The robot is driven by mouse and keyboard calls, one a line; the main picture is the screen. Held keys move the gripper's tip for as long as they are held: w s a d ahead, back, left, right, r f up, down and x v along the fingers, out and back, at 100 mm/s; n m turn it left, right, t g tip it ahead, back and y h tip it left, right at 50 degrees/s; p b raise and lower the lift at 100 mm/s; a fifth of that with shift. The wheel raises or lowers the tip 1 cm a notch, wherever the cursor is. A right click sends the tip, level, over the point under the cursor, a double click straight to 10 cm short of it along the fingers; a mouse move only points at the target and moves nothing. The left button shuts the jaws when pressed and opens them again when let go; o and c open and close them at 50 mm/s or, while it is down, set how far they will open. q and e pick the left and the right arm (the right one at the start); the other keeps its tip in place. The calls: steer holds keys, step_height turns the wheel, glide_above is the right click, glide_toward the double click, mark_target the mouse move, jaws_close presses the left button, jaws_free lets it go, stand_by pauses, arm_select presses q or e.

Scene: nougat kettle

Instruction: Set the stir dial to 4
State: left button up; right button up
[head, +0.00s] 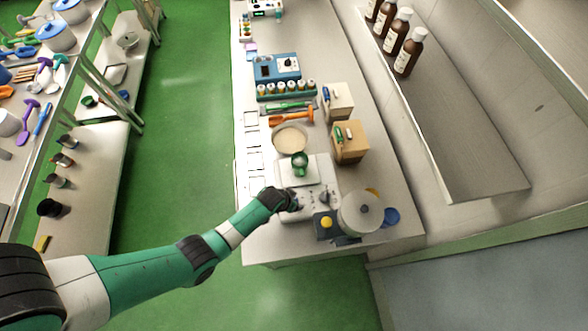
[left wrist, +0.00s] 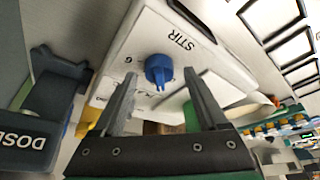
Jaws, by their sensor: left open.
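The blue stir dial (left wrist: 158,70) sits on the white front panel (left wrist: 205,60) of the machine, under the printed word STIR, in the left wrist view. Its narrow raised grip points down in the picture, towards my gripper's base. A digit that looks like 6 shows beside it; the other marks are too small or hidden to read. My left gripper (left wrist: 160,78) is open, with one finger on each side of the dial and a gap visible on both sides. In the head view my left gripper (head: 291,199) is at the front of the white machine (head: 320,204), and hides the dial.
A dark grey block marked DOSE (left wrist: 25,140) stands close on the left in the wrist view. The green floor (head: 185,110) is clear.

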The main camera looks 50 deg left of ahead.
arm_select(q)
jaws_close()
steer(key=shift+m, duration=0.3)
steer(key=m+h, duration=0.1)
steer(key=m, duration=0.1)
steer(key=shift+a+m, duration=0.15)
steer(key=shift+m, duration=0.25)
steer(key=m+h, duration=0.1)
steer(key=m, duration=0.1)
steer(key=m+p, duration=0.1)
steer(key=m, duration=0.1)
steer(key=shift+a+g+h, duration=0.1)
steer(key=shift+g+h, duration=0.2)
steer(key=shift+h, duration=0.1)
steer(key=m, duration=0.2)
steer(key=shift+w+m+g+h, duration=0.1)
steer(key=shift+m+g+h, duration=0.2)
steer(key=shift+m+h, duration=0.1)
steer(key=shift+a+m, duration=0.1)
steer(key=shift+m, duration=1)
steer(key=shift+g+h, duration=0.3)
